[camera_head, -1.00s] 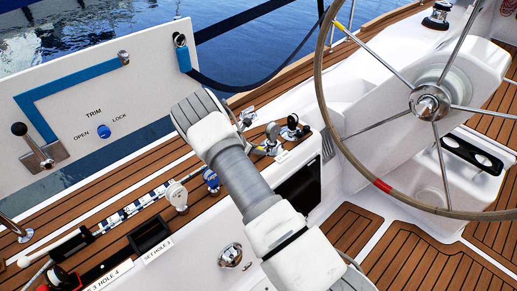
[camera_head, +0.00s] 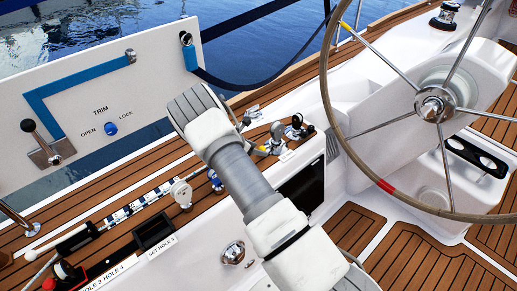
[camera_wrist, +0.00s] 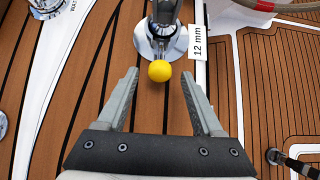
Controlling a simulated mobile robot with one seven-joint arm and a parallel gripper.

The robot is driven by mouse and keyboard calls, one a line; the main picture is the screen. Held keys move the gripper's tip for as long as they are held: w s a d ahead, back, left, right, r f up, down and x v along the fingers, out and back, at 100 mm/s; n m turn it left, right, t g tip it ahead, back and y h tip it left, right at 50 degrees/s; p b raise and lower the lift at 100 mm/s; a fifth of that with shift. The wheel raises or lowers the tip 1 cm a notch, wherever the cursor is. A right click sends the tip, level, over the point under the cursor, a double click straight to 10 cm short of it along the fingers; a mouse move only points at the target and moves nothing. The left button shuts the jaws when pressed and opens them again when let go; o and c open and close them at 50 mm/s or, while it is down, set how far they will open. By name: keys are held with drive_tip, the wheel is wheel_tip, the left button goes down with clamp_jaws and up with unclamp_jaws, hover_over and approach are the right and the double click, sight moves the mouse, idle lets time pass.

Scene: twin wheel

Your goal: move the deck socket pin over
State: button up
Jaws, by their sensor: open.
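In the wrist view, a yellow ball knob (camera_wrist: 160,71) sits in front of a round chrome deck fitting (camera_wrist: 147,40) beside a "12 mm" label (camera_wrist: 198,43). It may be the head of the deck socket pin; I cannot tell for sure, and no shaft shows below it. My gripper (camera_wrist: 160,75) is open, with one fingertip on each side of the ball and a gap to it on both sides. In the head view my arm hides the gripper; a small yellow spot (camera_head: 263,149) shows just beyond it among deck fittings.
A steering wheel (camera_head: 384,186) stands right of my arm. A white panel (camera_head: 100,85) marked TRIM, with a lever (camera_head: 40,142), stands at left. A striped rod (camera_head: 138,206), gauges and labelled holes line the teak side deck. A black-handled lever (camera_wrist: 290,162) shows at lower right.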

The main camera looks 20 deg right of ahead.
drive_tip(key=p+v, duration=0.4)
drive_tip(key=v, duration=1.2)
drive_tip(key=s+d+r+m+y, duration=0.2)
drive_tip(key=s+r+m, duration=0.4)
drive_tip(key=r, duration=0.6)
drive_tip(key=s+d+r+m+y, duration=0.1)
drive_tip(key=s+r+m+y, duration=0.2)
drive_tip(key=s+r+m, duration=0.55)
drive_tip(key=s+a+r+m+t+y, duration=0.1)
drive_tip(key=s+r+m+y, duration=0.1)
drive_tip(key=s+r+m, duration=0.5)
drive_tip(key=s+a+r+m+t+y, duration=0.1)
drive_tip(key=s+r, duration=0.4)
drive_tip(key=s, duration=0.7)
wheel_tip(320, 180, up, 17)
drive_tip(key=p, duration=1.6)
drive_tip(key=shift+s+f, duration=0.2)
